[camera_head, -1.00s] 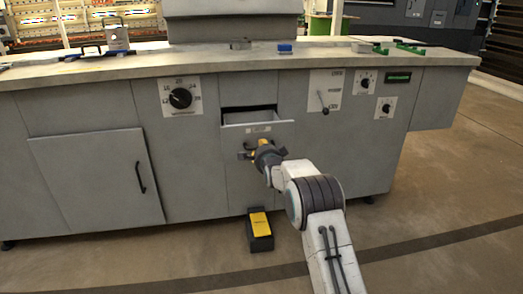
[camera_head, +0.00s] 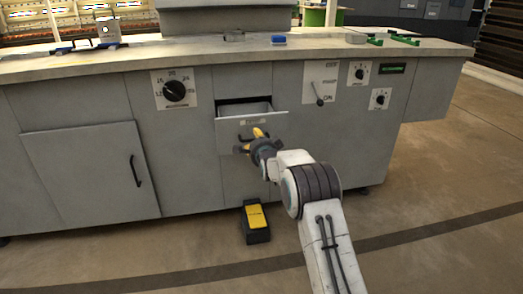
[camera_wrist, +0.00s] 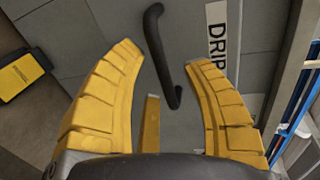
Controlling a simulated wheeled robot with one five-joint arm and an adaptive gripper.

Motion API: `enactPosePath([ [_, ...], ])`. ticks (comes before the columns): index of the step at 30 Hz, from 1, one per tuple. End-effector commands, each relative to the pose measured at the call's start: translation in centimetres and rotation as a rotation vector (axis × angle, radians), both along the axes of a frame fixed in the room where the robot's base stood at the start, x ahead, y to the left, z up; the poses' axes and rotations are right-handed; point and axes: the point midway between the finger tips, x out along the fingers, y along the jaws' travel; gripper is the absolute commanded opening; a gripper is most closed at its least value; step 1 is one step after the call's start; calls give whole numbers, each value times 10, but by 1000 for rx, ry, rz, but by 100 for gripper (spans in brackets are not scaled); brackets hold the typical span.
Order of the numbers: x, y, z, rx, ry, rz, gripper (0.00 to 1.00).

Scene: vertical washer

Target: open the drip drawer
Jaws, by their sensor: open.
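The drip drawer (camera_head: 231,120) is a grey drawer front in the middle of the machine, standing partly out with a dark gap above it. Its white label (camera_wrist: 217,40) reads "DRIP" in the wrist view. The drawer's black bar handle (camera_wrist: 156,45) crosses the space between my yellow fingers in that view. My gripper (camera_wrist: 166,54) is open, with one finger on either side of the handle's line. I cannot tell whether either finger touches it. In the head view my gripper (camera_head: 257,137) is in front of the drawer and hides part of its face.
A yellow-topped black pedal (camera_head: 256,217) is on the floor below the drawer. A cabinet door (camera_head: 90,170) with a black handle is to the left. A dial (camera_head: 174,91) and a lever (camera_head: 319,92) flank the drawer. Floor to the right is clear.

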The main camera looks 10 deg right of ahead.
Motion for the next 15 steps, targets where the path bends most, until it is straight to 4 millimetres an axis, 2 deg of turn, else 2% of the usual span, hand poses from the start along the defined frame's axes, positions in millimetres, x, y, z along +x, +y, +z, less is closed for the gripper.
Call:
enactPosePath([
  [15, -62, 0, 14, 0, 1, 0, 45],
])
